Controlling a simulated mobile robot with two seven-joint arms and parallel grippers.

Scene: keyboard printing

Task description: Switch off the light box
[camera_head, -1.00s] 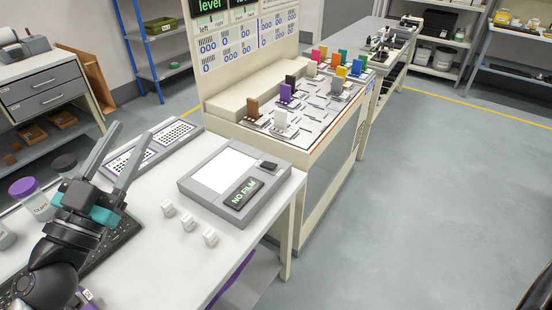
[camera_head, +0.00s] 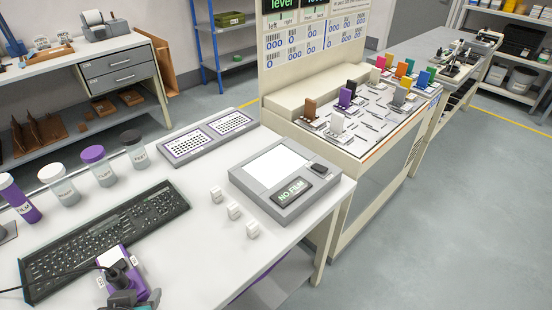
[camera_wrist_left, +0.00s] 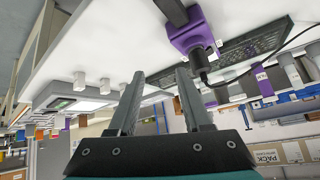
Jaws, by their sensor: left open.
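The light box (camera_head: 285,180) is a grey box on the white table, right of centre in the head view. Its top panel (camera_head: 280,163) is bright white, a display (camera_head: 291,191) reads NO FILM, and a small dark part (camera_head: 319,168) sits at its right corner. The box also shows at the left of the left wrist view (camera_wrist_left: 82,96). My left gripper (camera_wrist_left: 160,73) is open and nothing shows between its fingers.
Small white blocks (camera_head: 233,211) stand in front of the box. A cream workstation (camera_head: 345,150) with coloured pieces stands beyond.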

